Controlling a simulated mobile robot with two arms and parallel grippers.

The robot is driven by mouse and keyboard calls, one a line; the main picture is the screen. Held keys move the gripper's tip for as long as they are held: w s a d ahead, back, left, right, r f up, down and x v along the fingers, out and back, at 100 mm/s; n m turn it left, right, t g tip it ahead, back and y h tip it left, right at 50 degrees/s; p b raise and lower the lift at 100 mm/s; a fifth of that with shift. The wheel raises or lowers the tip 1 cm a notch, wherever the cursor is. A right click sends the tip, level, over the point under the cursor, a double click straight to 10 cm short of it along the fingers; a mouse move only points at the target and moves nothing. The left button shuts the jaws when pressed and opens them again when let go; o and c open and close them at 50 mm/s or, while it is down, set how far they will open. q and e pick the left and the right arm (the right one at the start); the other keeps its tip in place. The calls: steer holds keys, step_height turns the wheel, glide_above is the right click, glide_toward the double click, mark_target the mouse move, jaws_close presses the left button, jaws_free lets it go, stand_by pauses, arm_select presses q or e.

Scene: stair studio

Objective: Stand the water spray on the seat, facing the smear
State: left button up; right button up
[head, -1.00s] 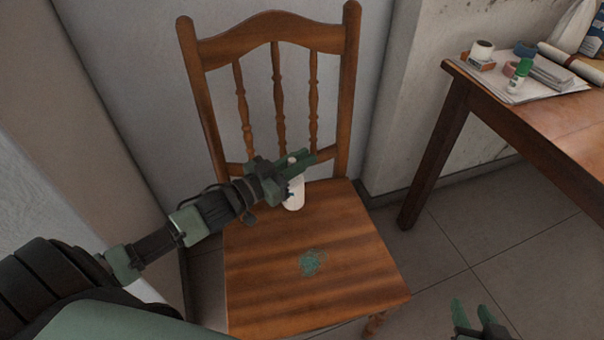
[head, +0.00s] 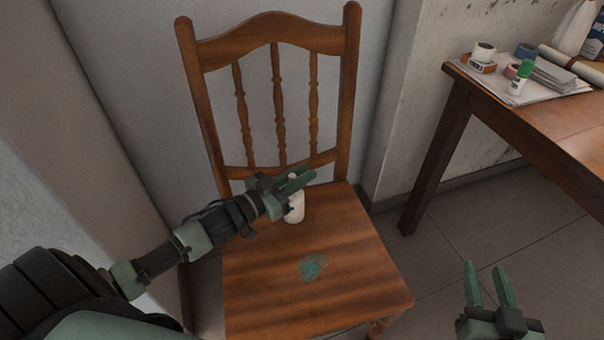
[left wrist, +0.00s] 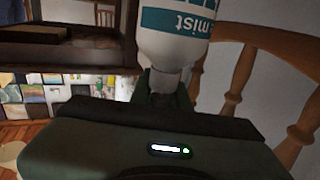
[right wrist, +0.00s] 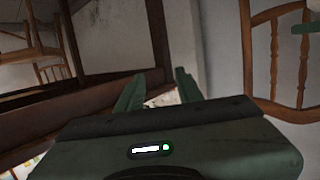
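The water spray, a white bottle (head: 295,211), is upright over the rear part of the wooden chair's seat (head: 350,235). My left gripper (head: 299,180) is shut on its narrow upper part. In the left wrist view the bottle (left wrist: 172,42) shows a teal label reading "mist", with its neck between the fingers. Its base is at or just above the seat; I cannot tell if it touches. The nozzle's facing is hidden by the gripper. The green smear (head: 313,268) lies on the seat in front of the bottle. My right gripper (head: 489,287) is open and empty, right of the chair.
The chair back (head: 275,40) with its spindles stands behind the bottle, close to the wall. A wooden table (head: 540,115) at the right holds tape rolls, a green-capped tube (head: 521,77) and papers. The front of the seat is clear.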

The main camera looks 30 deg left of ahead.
arm_select(q)
steer(key=o, duration=0.3)
steer(key=shift+r, duration=0.15)
